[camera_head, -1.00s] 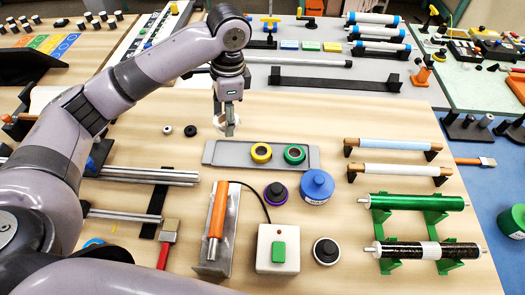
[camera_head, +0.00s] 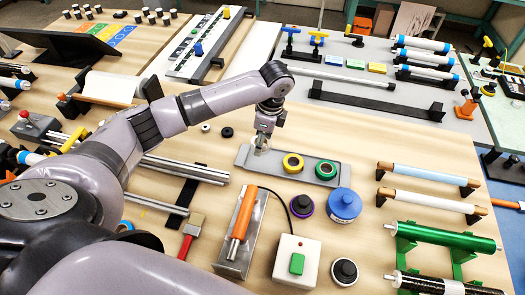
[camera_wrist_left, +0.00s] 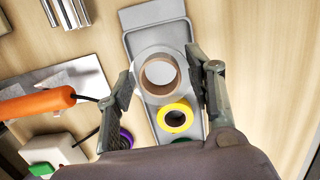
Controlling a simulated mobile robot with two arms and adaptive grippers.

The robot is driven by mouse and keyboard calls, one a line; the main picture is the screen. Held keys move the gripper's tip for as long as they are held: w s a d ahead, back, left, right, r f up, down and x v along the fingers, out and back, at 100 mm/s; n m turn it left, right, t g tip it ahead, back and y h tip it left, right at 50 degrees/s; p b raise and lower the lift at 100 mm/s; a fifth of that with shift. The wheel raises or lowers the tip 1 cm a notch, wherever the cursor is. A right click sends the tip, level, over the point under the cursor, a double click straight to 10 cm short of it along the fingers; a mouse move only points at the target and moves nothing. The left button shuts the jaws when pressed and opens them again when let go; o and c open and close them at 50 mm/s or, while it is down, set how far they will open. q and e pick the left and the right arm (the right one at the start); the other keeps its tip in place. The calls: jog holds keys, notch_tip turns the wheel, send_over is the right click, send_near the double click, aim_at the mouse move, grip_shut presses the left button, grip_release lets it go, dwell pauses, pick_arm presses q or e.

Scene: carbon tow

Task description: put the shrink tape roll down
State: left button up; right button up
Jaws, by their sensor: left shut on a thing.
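My left gripper (camera_head: 262,143) is at the left end of the grey tray (camera_head: 243,158). In the wrist view, its fingers (camera_wrist_left: 160,80) stand on both sides of the shrink tape roll (camera_wrist_left: 158,91), a clear whitish ring with a brown core. They are shut on it. The roll lies flat over the tray (camera_wrist_left: 180,32), which also holds a yellow roll (camera_wrist_left: 188,117) and a green roll (camera_head: 326,169). The held roll is beside the yellow one. I cannot tell whether it touches the tray floor. My right gripper is not in view.
An orange-handled tool (camera_head: 243,212) lies on a metal plate. Table behind the tray is clear.

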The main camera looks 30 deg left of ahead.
aim_at(260, 159)
pick_arm(q)
jog(key=shift+f+p, duration=0.3)
jog(key=shift+f, duration=2.8)
jog(key=shift+f, duration=0.15)
jog(key=o, duration=1.1)
jog(key=shift+r, duration=0.2)
jog(key=r, duration=0.4)
jog(key=d+r+b, duration=0.1)
jog(key=r, duration=0.3)
jog(key=d+r, duration=0.1)
jog(key=r, duration=0.3)
jog(key=shift+w+b, duration=0.25)
jog(key=shift+b, duration=0.05)
jog(key=shift+a, duration=0.1)
jog(key=shift+s+f, duration=0.1)
jog(key=shift+f, duration=0.05)
